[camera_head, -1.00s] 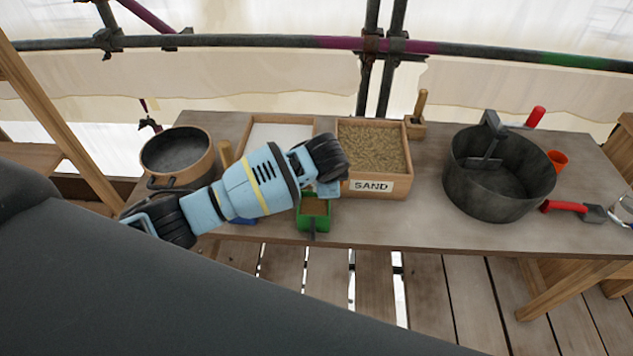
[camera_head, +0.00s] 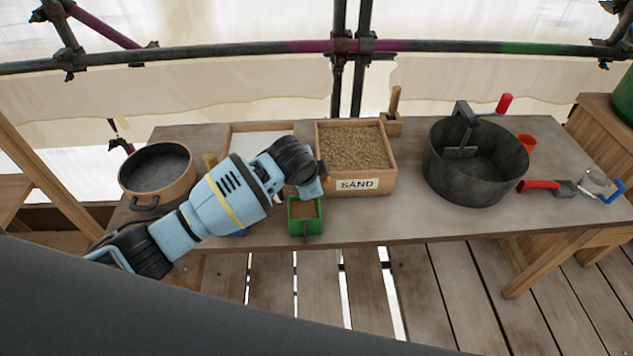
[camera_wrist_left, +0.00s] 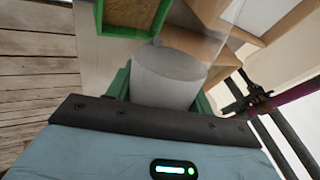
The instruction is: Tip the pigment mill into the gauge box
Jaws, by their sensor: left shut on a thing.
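My left gripper (camera_head: 310,188) is over the bench beside a small green box (camera_head: 305,217) with brown fill, which looks like the gauge box. Its fingertips are mostly hidden by the wrist in the head view. In the left wrist view the gripper (camera_wrist_left: 163,85) is shut on a pale grey cylinder (camera_wrist_left: 168,78), apparently the pigment mill, with green parts at both sides of it. The green box (camera_wrist_left: 132,14) shows just past the cylinder, at the top of that view. I cannot tell whether they touch. My right gripper is not in view.
A wooden sand box (camera_head: 357,150) stands just right of the gripper. A white-filled tray (camera_head: 258,137) and a brown pot (camera_head: 158,172) are behind and left. A big dark tub (camera_head: 475,165) and red-handled trowel (camera_head: 545,186) are right. The bench front is clear between box and tub.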

